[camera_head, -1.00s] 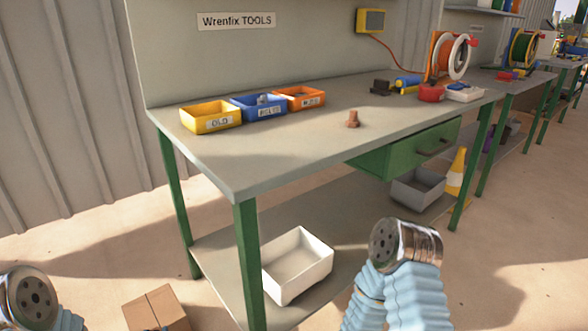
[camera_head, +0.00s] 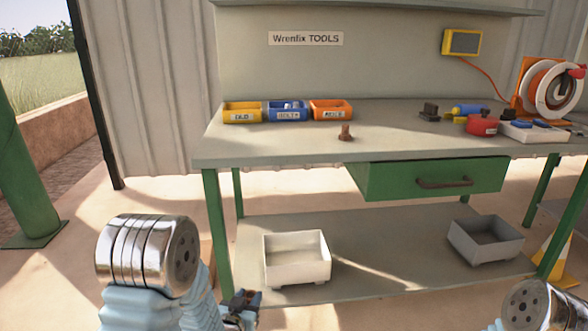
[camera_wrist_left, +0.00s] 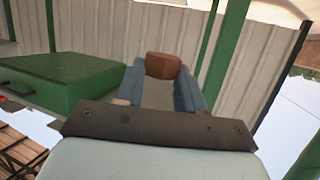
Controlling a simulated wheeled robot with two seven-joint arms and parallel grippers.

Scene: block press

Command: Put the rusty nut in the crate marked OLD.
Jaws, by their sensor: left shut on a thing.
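My left gripper (camera_head: 241,301) is low in front of the bench, at the bottom of the head view. In the left wrist view its two blue fingers are shut on a rust-brown, faceted thing (camera_wrist_left: 163,66), which looks like the rusty nut. The yellow crate (camera_head: 242,119) marked OLD stands at the left end of the bench top, well above and beyond the gripper. Its inside is hardly visible. My right arm shows at the bottom right corner of the head view, but its gripper is out of view.
A blue crate (camera_head: 288,116) and an orange crate (camera_head: 331,115) stand right of the yellow one. A rusty bolt-like piece (camera_head: 346,131) stands on the bench top (camera_head: 270,148). A green drawer (camera_head: 400,181) hangs beneath; a white bin (camera_head: 296,270) is on the lower shelf.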

